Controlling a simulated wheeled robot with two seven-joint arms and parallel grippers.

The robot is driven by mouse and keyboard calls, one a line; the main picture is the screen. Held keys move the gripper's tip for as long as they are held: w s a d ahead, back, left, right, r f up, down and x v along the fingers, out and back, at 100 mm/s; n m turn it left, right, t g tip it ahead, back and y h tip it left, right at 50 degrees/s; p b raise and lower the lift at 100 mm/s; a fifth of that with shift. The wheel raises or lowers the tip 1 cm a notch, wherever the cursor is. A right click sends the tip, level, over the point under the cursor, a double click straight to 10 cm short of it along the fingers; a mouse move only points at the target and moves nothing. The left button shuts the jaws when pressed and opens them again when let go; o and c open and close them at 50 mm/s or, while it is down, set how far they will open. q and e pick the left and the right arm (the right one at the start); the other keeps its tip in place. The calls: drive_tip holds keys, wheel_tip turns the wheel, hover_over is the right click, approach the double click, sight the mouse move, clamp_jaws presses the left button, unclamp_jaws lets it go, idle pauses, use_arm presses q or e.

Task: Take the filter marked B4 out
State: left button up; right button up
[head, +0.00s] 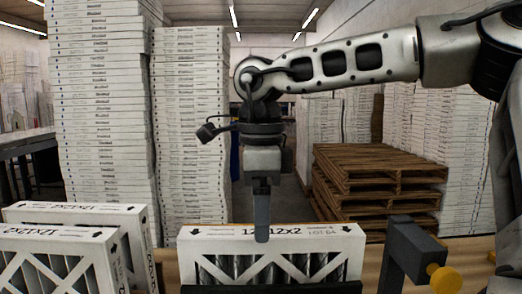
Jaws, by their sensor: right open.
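A white-framed filter (340,240) with grey pleats stands upright at the front centre. I cannot tell whether the fingers touch the frame. The filter's lower part is cut off by a dark bar and the picture edge. My left gripper is out of view.
Two more white filters (60,243) stand at the front left. A dark clamp with a yellow knob (445,278) stands close on the right. Tall stacks of white boxes (105,120) and brown wooden pallets (375,175) are behind.

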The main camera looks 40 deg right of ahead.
drive_tip(key=shift+r, duration=0.8)
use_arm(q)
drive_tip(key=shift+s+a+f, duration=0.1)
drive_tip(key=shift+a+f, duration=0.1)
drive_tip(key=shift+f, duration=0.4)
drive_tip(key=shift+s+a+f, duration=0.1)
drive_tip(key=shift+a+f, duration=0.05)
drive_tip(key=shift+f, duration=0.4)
use_arm(e)
wheel_tip(320, 180, up, 14)
drive_tip(key=shift+r, duration=0.15)
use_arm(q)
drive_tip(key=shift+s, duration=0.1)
